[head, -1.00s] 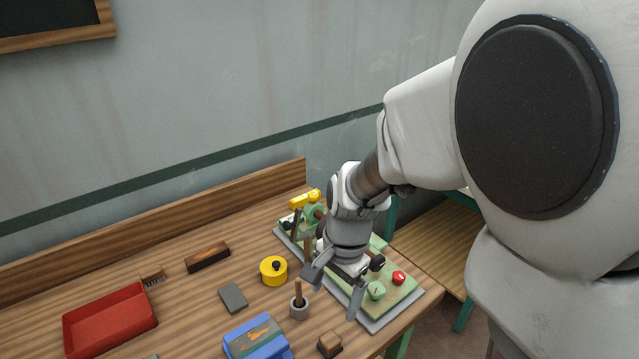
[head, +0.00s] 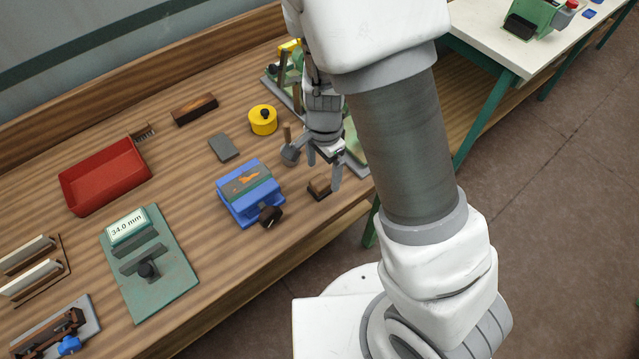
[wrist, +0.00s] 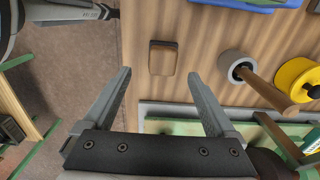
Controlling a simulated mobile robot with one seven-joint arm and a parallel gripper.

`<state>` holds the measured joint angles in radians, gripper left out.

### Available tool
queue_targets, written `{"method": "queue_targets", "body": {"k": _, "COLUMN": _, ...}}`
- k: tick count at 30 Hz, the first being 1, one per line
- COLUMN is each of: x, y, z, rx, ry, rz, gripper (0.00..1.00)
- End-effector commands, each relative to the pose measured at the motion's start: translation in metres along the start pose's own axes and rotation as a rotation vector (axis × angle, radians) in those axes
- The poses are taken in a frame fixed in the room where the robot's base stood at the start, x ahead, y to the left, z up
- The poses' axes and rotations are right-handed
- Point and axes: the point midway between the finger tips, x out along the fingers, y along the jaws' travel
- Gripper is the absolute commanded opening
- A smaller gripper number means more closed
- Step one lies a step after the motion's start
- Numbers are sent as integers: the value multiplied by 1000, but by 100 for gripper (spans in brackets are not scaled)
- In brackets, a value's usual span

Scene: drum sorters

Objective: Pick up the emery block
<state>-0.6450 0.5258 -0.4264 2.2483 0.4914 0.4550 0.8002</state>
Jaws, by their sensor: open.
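A small tan-brown block with dark sides (head: 319,187), which I take to be the emery block, lies on the wooden bench near its front edge. In the wrist view the block (wrist: 162,58) lies just beyond the fingertips, roughly centred between them. My gripper (head: 323,171) is open and empty above the bench, close to the block. In the wrist view its two fingers (wrist: 159,73) stand wide apart, with nothing between them. The gap in height between fingertips and block is hard to judge.
A grey pot with a wooden-handled brush (wrist: 232,66) stands close to the right finger in the wrist view. A blue vise-like fixture (head: 238,205), yellow round tin (head: 263,120), grey slab (head: 223,147) and red tray (head: 103,180) are to the left. The bench's front edge is close.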

Motion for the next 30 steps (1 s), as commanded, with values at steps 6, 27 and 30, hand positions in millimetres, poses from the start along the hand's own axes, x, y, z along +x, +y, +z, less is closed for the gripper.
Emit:
{"method": "queue_targets", "body": {"k": 6, "x": 16, "y": -1, "z": 2, "rx": 0, "ry": 0, "rz": 2, "gripper": 91}}
{"method": "queue_targets", "body": {"k": 27, "x": 57, "y": -4, "z": 7, "rx": -1, "ry": 0, "rz": 0, "gripper": 68}}
{"method": "queue_targets", "body": {"k": 30, "x": 57, "y": -4, "z": 7, "rx": -1, "ry": 0, "rz": 0, "gripper": 50}}
